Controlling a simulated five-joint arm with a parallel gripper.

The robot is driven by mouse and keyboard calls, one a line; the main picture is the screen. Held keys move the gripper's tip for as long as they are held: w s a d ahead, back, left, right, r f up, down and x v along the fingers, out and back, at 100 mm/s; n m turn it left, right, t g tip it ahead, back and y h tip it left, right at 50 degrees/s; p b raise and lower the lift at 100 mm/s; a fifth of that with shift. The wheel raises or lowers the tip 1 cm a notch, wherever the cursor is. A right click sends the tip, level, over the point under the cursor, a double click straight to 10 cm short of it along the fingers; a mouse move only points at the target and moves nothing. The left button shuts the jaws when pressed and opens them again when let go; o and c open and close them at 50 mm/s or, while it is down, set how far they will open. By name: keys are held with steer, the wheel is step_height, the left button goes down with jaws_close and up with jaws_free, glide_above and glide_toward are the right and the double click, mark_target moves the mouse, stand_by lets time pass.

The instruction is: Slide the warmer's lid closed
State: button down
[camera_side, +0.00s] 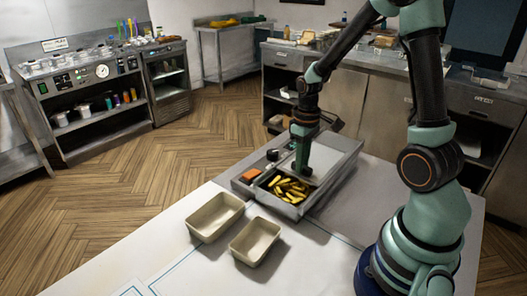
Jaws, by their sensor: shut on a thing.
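The warmer (294,208) is a grey metal box on the white table. Its lid (330,163) is a pale flat panel over the rear right part of the box. The front part is open and shows yellow fries (289,189) inside. My gripper (299,172) points down at the lid's near left edge and is shut on the lid, probably by a handle. The fingertips and the gripped part are small and mostly hidden.
Two empty beige trays, a left one (214,217) and a right one (255,242), stand in front of the warmer. An orange block (252,174) and a dark object (272,155) sit along the warmer's left side. The table's front left is clear.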

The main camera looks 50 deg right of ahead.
steer(key=a, duration=0.9)
steer(key=shift+a, duration=0.4)
steer(key=c, duration=0.8)
jaws_free()
steer(key=shift+o, duration=0.2)
step_height(320, 180, up, 12)
steer(key=shift+r, duration=0.1)
